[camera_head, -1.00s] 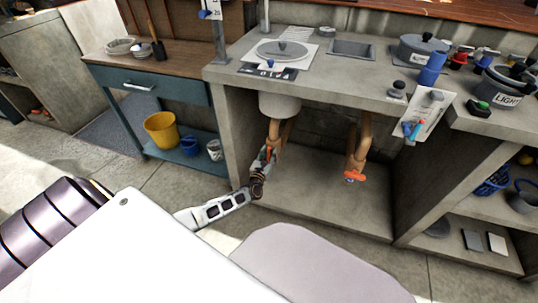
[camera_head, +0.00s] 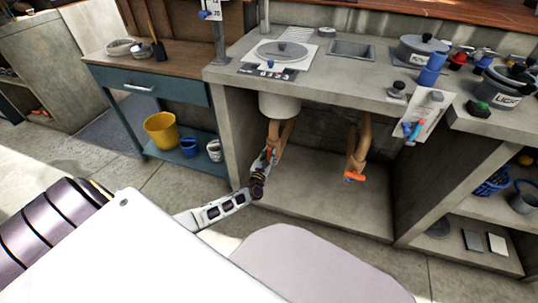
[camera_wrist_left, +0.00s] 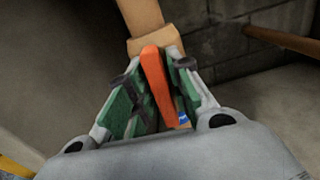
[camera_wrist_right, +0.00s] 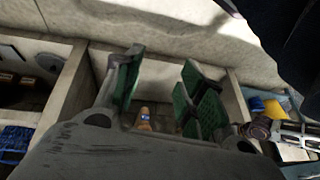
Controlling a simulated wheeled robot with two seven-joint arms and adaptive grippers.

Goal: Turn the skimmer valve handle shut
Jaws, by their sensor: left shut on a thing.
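Two tan pipes stand in the bay under the counter. The left pipe (camera_head: 286,135) comes down near the white drum (camera_head: 280,105) below the round lid. My left gripper (camera_head: 268,155) is at that pipe's valve. In the left wrist view an orange handle (camera_wrist_left: 158,85) lies between the green-padded fingers, and my left gripper is shut on it. A small blue patch shows beside the handle's lower end. The right pipe (camera_head: 359,145) has another orange handle (camera_head: 354,177), with no gripper near it. My right gripper (camera_wrist_right: 165,95) is open and empty in its wrist view, outside the head view.
Concrete side walls (camera_head: 238,150) bound the bay, and its floor (camera_head: 325,195) is clear. A blue workbench (camera_head: 150,90) with a yellow bucket (camera_head: 161,129) stands to the left. Shelves with a blue basket (camera_head: 492,182) stand to the right. Lidded pots crowd the counter.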

